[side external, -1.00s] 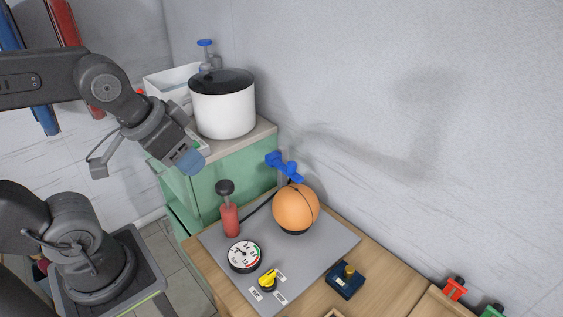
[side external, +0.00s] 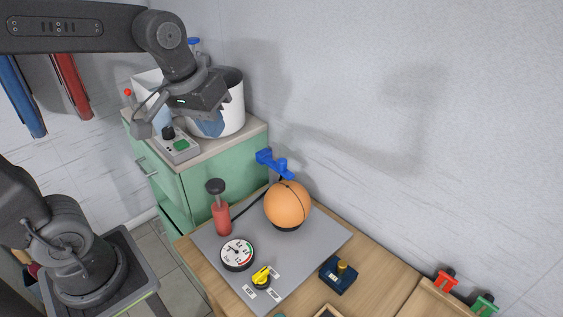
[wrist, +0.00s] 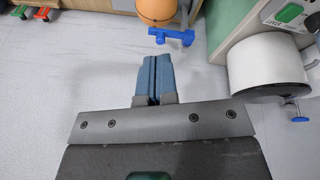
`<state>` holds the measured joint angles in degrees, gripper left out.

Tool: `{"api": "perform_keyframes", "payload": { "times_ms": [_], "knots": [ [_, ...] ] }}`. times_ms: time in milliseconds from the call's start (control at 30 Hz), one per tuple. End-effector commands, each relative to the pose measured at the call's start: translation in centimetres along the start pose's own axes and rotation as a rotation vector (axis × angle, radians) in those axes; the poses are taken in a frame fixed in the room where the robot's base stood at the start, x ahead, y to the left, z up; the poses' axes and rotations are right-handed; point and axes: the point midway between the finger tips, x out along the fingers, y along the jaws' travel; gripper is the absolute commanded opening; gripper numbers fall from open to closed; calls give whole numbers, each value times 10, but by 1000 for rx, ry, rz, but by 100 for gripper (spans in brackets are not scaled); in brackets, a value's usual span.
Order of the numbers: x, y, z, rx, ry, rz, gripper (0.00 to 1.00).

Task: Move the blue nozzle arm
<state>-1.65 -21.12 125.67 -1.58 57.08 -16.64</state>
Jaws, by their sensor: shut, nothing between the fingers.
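The blue nozzle arm (side external: 273,163) is a blue bar with a short crosspiece, just behind and above the orange ball (side external: 288,207). In the wrist view the blue nozzle arm (wrist: 170,35) lies beyond my fingertips and slightly right of them, apart from them. My gripper (side external: 207,126) is raised in front of the white pot, to the upper left of the nozzle arm. Its two blue fingers are pressed together and empty, as the wrist view of my gripper (wrist: 155,60) shows. The mount of the nozzle arm is partly hidden behind the ball.
The white pot (side external: 233,100) and a grey control box (side external: 178,146) stand on the green cabinet (side external: 210,177). A red pump (side external: 221,217), gauge (side external: 237,253) and yellow knob (side external: 262,276) are on the grey mat (side external: 310,250). Wall space right of the nozzle arm is clear.

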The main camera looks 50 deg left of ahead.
Motion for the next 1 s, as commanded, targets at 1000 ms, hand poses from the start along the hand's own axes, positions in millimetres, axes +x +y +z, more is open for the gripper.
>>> {"api": "perform_keyframes", "payload": {
  "times_ms": [1000],
  "knots": [
    [148, 22, -150, -742, -338, -186, 0]
  ]
}}
